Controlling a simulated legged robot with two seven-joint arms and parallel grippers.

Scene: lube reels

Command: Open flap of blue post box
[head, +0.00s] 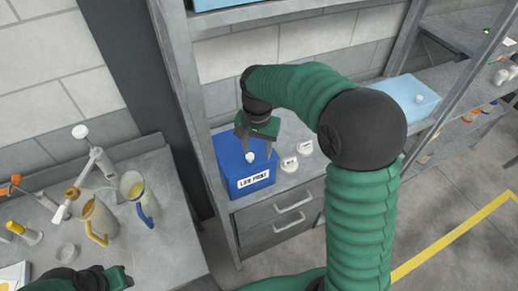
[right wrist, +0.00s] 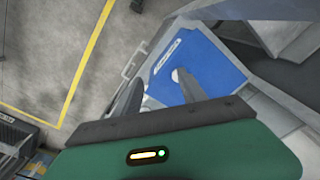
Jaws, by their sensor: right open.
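The blue post box (head: 230,168) stands on a grey shelf unit, with a white label on its front and a small white knob (head: 250,157) on its top. My right gripper (head: 257,151) is open above the box top, with the knob close to its fingers. In the right wrist view the box (right wrist: 205,62) lies beyond the open fingers (right wrist: 160,78), and the knob (right wrist: 175,76) shows right by one fingertip. I cannot tell whether they touch. The flap looks closed. My left gripper (head: 118,278) is partly in view at the lower left; its fingers are unclear.
Two white labelled containers (head: 289,163) stand right of the box, with drawers (head: 290,220) below. Shelf posts flank the box.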

